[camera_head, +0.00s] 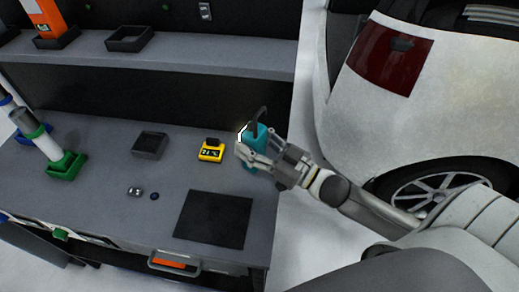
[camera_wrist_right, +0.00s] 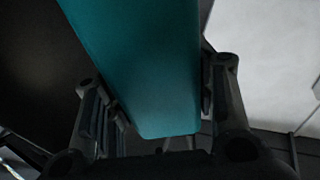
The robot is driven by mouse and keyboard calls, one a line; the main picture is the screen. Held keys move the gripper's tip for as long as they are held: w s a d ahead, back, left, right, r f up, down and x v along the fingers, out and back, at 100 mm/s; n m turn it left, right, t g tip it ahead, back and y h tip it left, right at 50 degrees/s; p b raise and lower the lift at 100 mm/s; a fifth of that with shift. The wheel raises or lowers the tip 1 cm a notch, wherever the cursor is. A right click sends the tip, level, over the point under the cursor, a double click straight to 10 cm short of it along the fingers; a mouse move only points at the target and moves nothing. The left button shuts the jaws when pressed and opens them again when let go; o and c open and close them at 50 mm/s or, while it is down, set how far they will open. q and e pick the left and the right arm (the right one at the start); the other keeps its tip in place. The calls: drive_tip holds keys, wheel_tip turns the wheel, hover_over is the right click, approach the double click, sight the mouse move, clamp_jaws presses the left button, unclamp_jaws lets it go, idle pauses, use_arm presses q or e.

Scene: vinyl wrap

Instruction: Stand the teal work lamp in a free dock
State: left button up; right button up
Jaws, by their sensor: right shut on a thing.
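The teal work lamp (camera_head: 262,135) is held in my right gripper (camera_head: 252,153) above the right end of the workbench. A dark hook shows at its top, and a bright strip shows on its left side. In the right wrist view the lamp's teal body (camera_wrist_right: 145,70) fills the space between the two fingers, which are shut on it. A square black dock (camera_head: 150,145) on the bench looks empty. Another black dock (camera_head: 130,39) on the upper shelf also looks empty. A third shelf dock (camera_head: 58,38) holds an orange item (camera_head: 46,17). My left gripper is not in view.
A yellow device with a display (camera_head: 211,151) stands left of the lamp. A dark mat (camera_head: 213,220) lies near the bench front. A green holder (camera_head: 66,166) with a white tube stands at left. A white car (camera_head: 430,110) is at right.

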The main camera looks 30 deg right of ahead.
sight(260, 152)
drive_tip(key=d+f, duration=0.1)
drive_tip(key=w+d+f, duration=0.1)
drive_tip(key=f, duration=0.1)
drive_tip(key=shift+d, duration=0.2)
drive_tip(key=f, duration=0.3)
drive_tip(key=shift+d, duration=0.2)
drive_tip(key=shift+f, duration=0.15)
drive_tip(key=shift+f, duration=0.15)
drive_tip(key=o, duration=1.3)
